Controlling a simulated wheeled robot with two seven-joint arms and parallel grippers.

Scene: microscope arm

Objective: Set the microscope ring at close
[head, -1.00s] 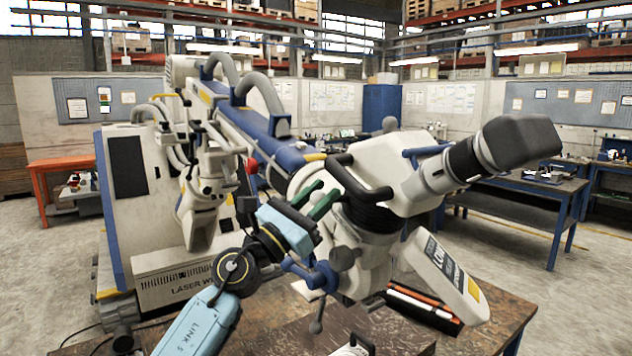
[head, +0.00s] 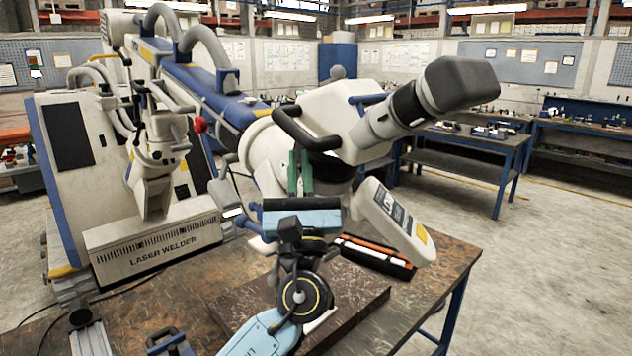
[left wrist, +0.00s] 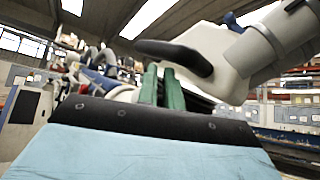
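The white microscope head (head: 335,112) with its dark eyepiece (head: 460,82) sits on the arm of the laser welder. A black ring (head: 332,172) goes round the neck under the head. A curved black handle (head: 300,130) is just above it. My left gripper (head: 299,160) points up at the near left side of the ring, with its two green fingers upright. The fingers also show in the left wrist view (left wrist: 161,78), below a black handle (left wrist: 178,52). A narrow gap shows between them. I cannot tell whether they touch or grip the ring. My right gripper is out of view.
The brown worktable (head: 440,270) lies below, with a dark plate (head: 350,305) and a black tray (head: 375,255) on it. The white laser welder cabinet (head: 75,150) stands at the left. A red knob (head: 200,124) is on the welder. Open floor shows at the right.

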